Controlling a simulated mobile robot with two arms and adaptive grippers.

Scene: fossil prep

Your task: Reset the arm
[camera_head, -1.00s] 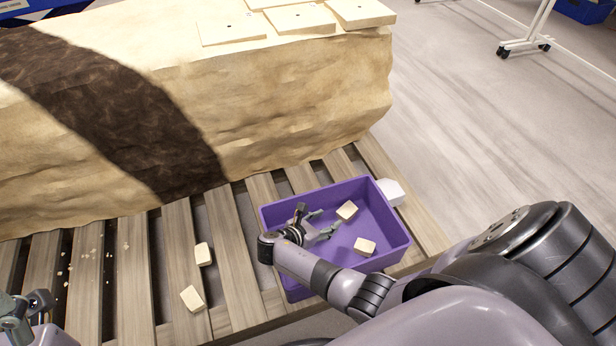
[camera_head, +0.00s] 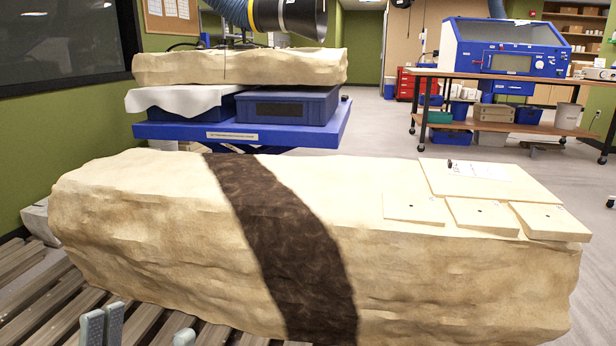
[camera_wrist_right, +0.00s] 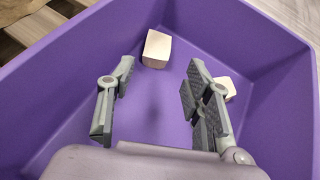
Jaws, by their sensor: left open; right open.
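My left gripper (camera_head: 146,334) shows at the bottom left edge of the head view, only its grey fingertips in sight. They are spread apart over the wooden slats, with nothing seen between them. My right gripper (camera_wrist_right: 160,80) is open in the right wrist view, inside or just above a purple bin (camera_wrist_right: 75,65). One pale block (camera_wrist_right: 157,48) lies near the bin's far wall, ahead of the gap between the fingers. Another pale block (camera_wrist_right: 228,88) is partly hidden behind the right-hand finger. The right arm and the bin are out of the head view.
A large pale rock block (camera_head: 150,230) with a dark band lies on a slatted pallet (camera_head: 45,295) in front of me. Flat pale plates (camera_head: 485,215) rest on its right end. Behind stand a blue cart (camera_head: 240,132) and a workbench (camera_head: 500,75). Open floor lies between.

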